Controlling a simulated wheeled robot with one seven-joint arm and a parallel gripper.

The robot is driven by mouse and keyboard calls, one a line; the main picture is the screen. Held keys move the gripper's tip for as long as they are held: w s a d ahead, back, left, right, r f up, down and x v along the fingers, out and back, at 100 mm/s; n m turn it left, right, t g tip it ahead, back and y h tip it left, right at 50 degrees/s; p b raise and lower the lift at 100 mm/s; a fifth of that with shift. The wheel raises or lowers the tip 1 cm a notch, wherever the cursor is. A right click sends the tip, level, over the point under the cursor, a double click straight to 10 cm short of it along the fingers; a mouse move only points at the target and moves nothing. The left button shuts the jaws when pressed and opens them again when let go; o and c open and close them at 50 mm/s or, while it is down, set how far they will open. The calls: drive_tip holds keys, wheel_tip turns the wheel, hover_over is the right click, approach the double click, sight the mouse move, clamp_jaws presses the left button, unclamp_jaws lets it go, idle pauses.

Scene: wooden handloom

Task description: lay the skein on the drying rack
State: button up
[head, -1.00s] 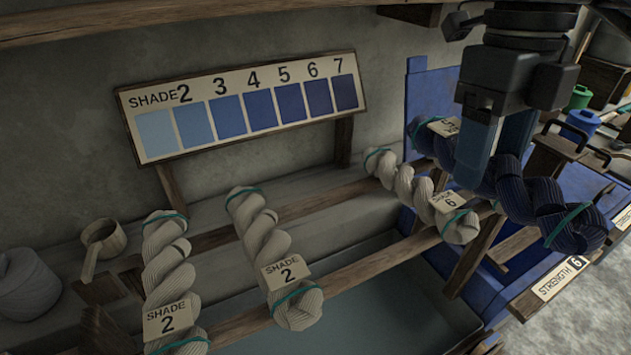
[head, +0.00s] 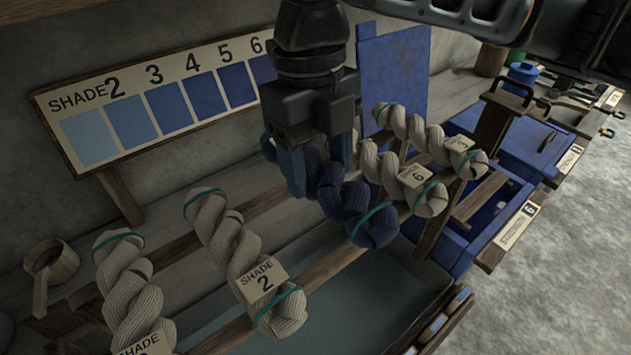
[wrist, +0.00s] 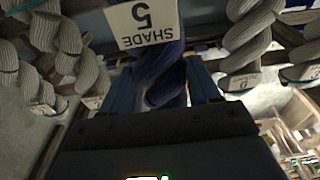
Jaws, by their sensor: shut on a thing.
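A dark navy twisted skein (head: 362,215) with a teal tie hangs in my gripper (head: 318,168), whose blue fingers are shut on it. In the wrist view the skein (wrist: 160,72) sits between the fingers, with a white SHADE 5 tag (wrist: 143,20). The drying rack shows as two wooden rails, the front one (head: 335,262) below the skein. The held skein is over the rack, between a pale SHADE 2 skein (head: 232,245) and a pale skein tagged 6 (head: 400,178). I cannot tell whether it touches the rails. Its far end is hidden by my gripper.
Another pale skein (head: 125,285) lies at the left, and one tagged 3 (head: 430,138) at the right. The shade board (head: 150,95) stands behind the rack. A blue vat (head: 435,232) with a strength label (head: 518,225) is at the right. A wooden ladle (head: 52,262) is at the left.

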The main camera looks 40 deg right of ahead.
sight(315, 189)
drive_tip(key=shift+a+f, duration=0.15)
drive_tip(key=shift+f, duration=1.95)
drive_tip(key=shift+f, duration=0.15)
drive_tip(key=o, duration=1.3)
drive_tip(key=shift+c, duration=0.2)
